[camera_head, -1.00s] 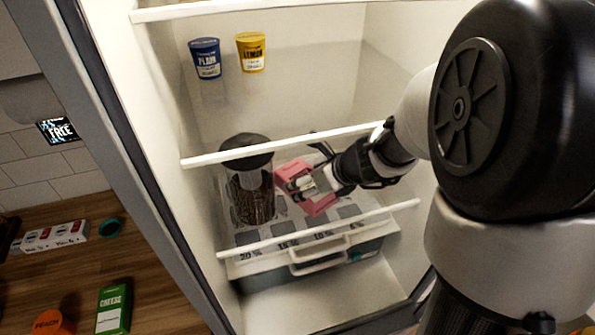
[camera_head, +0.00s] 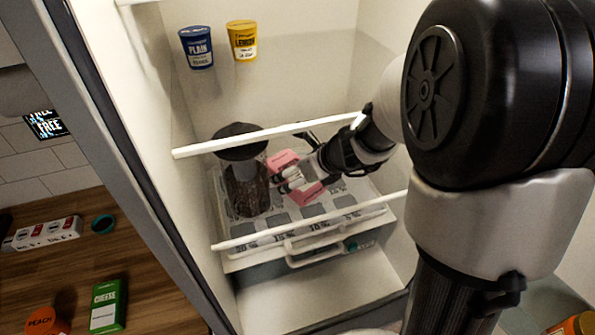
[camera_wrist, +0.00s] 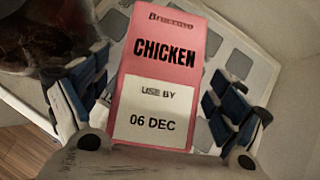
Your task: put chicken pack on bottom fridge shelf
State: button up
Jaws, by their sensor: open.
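The pink chicken pack (camera_head: 283,160) is on the bottom fridge shelf (camera_head: 340,204), right of a dark-lidded jar. In the wrist view the pack (camera_wrist: 165,65) shows its CHICKEN label and a white USE BY 06 DEC panel. My gripper (camera_head: 297,181) is open at the pack, with its blue-padded fingers (camera_wrist: 160,98) on either side. A gap shows right of the pack; the left finger is closer to it. In the head view the fingers hide the pack's middle. I cannot tell whether its underside rests fully on the shelf.
The jar (camera_head: 245,190) with brown contents stands close left of my gripper. A blue cup (camera_head: 198,48) and a yellow cup (camera_head: 242,41) sit on the shelf above, whose white front edge (camera_head: 250,139) crosses over the jar. A drawer (camera_head: 315,250) is below. The fridge's left wall is near.

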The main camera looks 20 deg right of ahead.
jog(key=shift+s+d+r+p, duration=0.1)
jog(key=shift+s+r+p, duration=0.05)
jog(key=shift+r+p, duration=0.3)
jog(key=p+v, duration=0.2)
jog(key=v, duration=0.3)
jog(key=shift+s+d, duration=0.2)
jog(key=shift+s, duration=0.05)
jog(key=s+d, duration=0.4)
jog(key=s, duration=0.6)
jog(key=shift+s+f, duration=0.2)
jog(key=shift+f, duration=0.1)
